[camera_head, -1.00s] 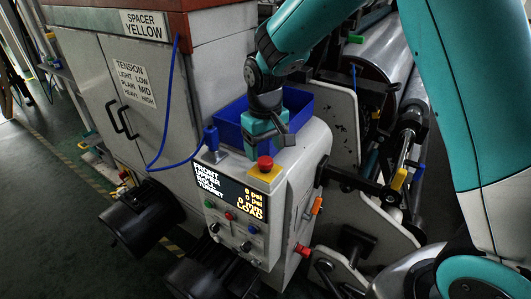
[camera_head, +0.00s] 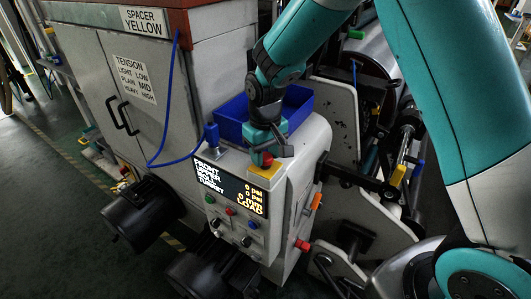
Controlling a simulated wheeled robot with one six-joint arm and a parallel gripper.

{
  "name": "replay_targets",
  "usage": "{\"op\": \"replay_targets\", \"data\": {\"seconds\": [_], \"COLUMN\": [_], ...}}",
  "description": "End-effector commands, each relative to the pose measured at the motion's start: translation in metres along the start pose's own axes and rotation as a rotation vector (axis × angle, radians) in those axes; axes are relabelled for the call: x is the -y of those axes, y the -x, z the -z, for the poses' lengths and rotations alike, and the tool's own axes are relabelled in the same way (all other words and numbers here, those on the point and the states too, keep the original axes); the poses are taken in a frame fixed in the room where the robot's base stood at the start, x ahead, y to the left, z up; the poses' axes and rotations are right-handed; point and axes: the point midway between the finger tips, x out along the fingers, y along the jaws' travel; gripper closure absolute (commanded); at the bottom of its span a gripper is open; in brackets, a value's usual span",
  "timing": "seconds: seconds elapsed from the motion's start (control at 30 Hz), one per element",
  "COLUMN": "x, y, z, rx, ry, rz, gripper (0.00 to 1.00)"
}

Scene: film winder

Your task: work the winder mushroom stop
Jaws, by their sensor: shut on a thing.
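The red mushroom stop (camera_head: 267,160) sits on its yellow base (camera_head: 264,171), on top of the grey winder control cabinet. My gripper (camera_head: 268,153) reaches down from above and is shut on the red head. Its dark jaws and teal body hide the upper part of the button. Whether the button is pressed in or up cannot be told. On the cabinet front below, a display (camera_head: 231,188) reads front, upper, roll, turret, with psi values and LOAD.
A blue bin (camera_head: 233,117) stands right behind my gripper. A blue handle with a blue cable (camera_head: 211,138) stands to the left. Small knobs and buttons (camera_head: 232,224) line the front panel. Rollers and metal frames crowd the right side.

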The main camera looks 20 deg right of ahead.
Motion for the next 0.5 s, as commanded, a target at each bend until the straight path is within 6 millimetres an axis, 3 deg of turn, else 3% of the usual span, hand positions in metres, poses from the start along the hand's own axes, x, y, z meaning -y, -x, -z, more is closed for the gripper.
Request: {"op": "replay_targets", "data": {"seconds": [0.13,0.37,0.4,0.5], "x": [0.0,0.0,0.0,0.0], "y": [0.021,0.021,0.021,0.021], "z": [0.001,0.001,0.001,0.001], "rx": [-0.004,-0.004,-0.005,-0.004], "ry": [0.0,0.0,0.0,0.0], "rz": [0.0,0.0,0.0,0.0], "gripper": [1.0,1.0,0.55,0.32]}}
